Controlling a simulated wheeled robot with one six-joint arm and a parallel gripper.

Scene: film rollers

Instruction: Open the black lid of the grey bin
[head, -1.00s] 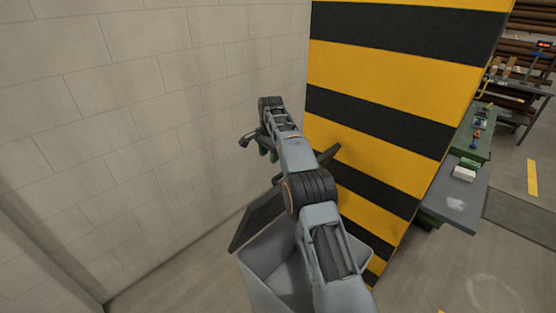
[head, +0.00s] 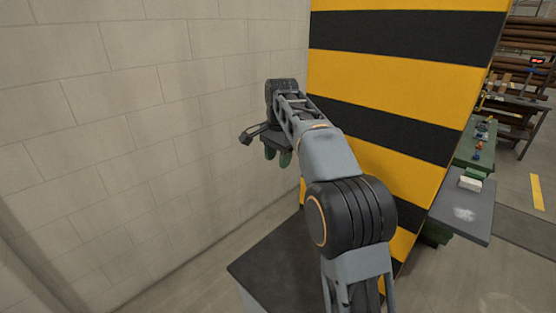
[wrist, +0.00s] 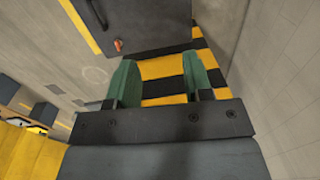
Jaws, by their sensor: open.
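The grey bin (head: 256,300) is at the bottom of the head view, largely covered by its black lid and my arm. The black lid (head: 275,262) lies across the bin's top, looking flat or nearly so; its right part is hidden behind my arm, so I cannot tell whether it is fully down. My gripper (head: 278,158) is above and beyond the lid, apart from it, with its green fingers pointing down. In the wrist view the two green fingers (wrist: 160,82) are spread, with nothing between them.
A yellow-and-black striped panel (head: 395,80) stands close to the right of my arm. A pale block wall (head: 150,120) is on the left. A grey bench (head: 463,205) is at the right. The wrist view shows a dark panel (wrist: 145,25) with a small orange part.

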